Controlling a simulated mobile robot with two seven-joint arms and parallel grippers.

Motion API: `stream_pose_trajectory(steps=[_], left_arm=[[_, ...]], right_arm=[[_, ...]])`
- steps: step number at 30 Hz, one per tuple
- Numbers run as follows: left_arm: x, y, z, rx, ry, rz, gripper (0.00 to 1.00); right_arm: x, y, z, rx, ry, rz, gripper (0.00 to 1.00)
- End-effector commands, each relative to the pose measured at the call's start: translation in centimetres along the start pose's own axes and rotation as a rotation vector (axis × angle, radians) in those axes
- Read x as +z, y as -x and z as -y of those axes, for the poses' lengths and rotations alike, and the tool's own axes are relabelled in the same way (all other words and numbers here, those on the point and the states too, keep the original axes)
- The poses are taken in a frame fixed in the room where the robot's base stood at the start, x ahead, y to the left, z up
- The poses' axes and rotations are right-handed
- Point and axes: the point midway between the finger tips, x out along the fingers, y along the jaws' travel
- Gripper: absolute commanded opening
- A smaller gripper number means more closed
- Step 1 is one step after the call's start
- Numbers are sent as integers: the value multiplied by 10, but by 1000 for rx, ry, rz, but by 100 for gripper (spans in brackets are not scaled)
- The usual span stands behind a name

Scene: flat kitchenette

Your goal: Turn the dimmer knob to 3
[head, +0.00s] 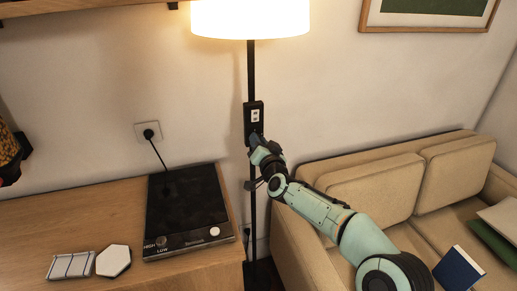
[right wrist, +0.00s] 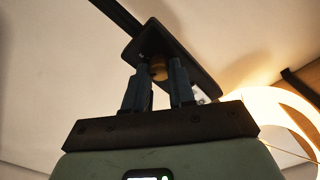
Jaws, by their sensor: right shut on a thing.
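The dimmer box (head: 254,119) is a dark upright block on the black pole of a lit floor lamp (head: 250,18). In the right wrist view the dimmer box (right wrist: 190,59) shows from below, with a small brownish round knob (right wrist: 158,70) on it. My right gripper (head: 255,140) is at the lower part of the box. In the right wrist view its two fingers (right wrist: 162,74) stand on either side of the knob, shut on it. The knob is hidden behind my gripper in the head view, and its setting cannot be read.
A wooden counter (head: 60,215) at the left holds a black hotplate (head: 187,205), a white hexagonal piece (head: 113,261) and a small striped tray (head: 71,266). A beige sofa (head: 375,185) with a blue book (head: 458,270) stands at the right. A wall socket (head: 148,131) is behind.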

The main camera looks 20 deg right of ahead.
Motion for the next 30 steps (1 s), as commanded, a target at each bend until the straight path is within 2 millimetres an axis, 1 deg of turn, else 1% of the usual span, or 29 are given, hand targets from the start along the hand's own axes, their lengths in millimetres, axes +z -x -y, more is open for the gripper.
stream_pose_trajectory(steps=[1, 3, 13, 15, 22, 30], left_arm=[[-2, -6, 1, 1, -1, -4, 43], [-5, -9, 1, 3, -2, -11, 43], [-14, -23, 3, 8, -4, -37, 43], [-20, -25, 4, 8, -3, -51, 43], [-32, -30, 6, 6, 0, -85, 43], [-39, -33, 8, 6, 2, -102, 43]], right_arm=[[2, 0, -2, -1, -44, 0, 0], [3, 0, -2, 0, -110, 1, 0], [2, 0, -2, 0, -394, 1, 0], [2, 0, -2, 0, -442, 1, 0], [2, 0, -2, 0, -558, 2, 0], [1, 0, -1, 1, -617, 2, 0]])
